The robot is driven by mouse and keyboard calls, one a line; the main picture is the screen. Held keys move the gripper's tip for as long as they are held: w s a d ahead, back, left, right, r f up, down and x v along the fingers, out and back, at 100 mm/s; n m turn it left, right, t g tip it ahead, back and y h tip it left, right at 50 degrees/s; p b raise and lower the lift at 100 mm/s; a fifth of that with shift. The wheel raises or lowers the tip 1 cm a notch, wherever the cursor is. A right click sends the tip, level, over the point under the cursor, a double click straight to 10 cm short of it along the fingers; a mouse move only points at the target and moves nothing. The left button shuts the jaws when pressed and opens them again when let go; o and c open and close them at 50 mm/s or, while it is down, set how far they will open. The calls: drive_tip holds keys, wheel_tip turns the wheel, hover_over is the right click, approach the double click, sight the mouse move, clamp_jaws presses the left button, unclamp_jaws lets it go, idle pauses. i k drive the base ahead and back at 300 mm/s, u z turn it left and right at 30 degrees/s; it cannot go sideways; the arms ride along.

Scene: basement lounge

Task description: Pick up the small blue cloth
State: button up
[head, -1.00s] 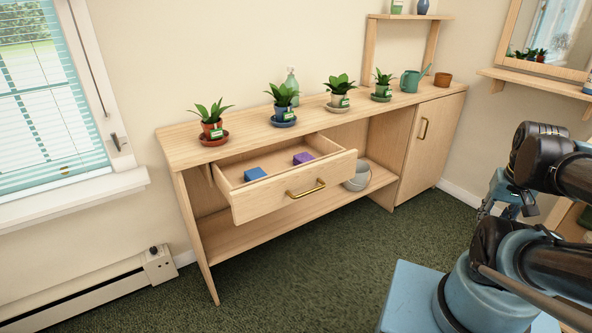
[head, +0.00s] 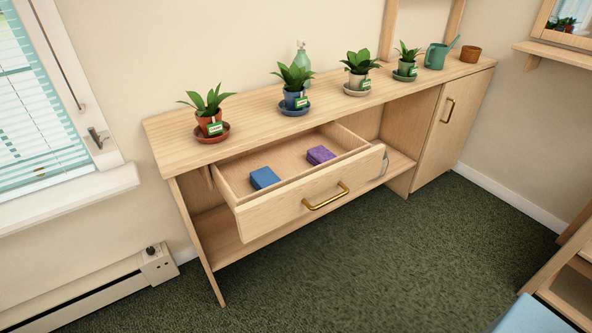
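A small blue folded cloth (head: 264,178) lies in the left part of the open drawer (head: 308,209) of the wooden sideboard. A purple block-like item, perhaps another folded cloth (head: 320,155), lies to its right in the same drawer, apart from it. The drawer is pulled out and has a brass handle. My gripper is not in view now.
Several potted plants stand on the sideboard top (head: 178,137), with a spray bottle (head: 303,62), a green watering can (head: 438,54) and an empty brown pot (head: 470,54). A closed cupboard door (head: 440,135) is at right. The green carpet (head: 375,250) in front is clear.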

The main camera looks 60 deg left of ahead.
sight(263, 178)
drive_tip(key=k, duration=2.6)
drive_tip(key=u, duration=1.55)
drive_tip(key=i, duration=1.05)
drive_tip(key=z, duration=0.05)
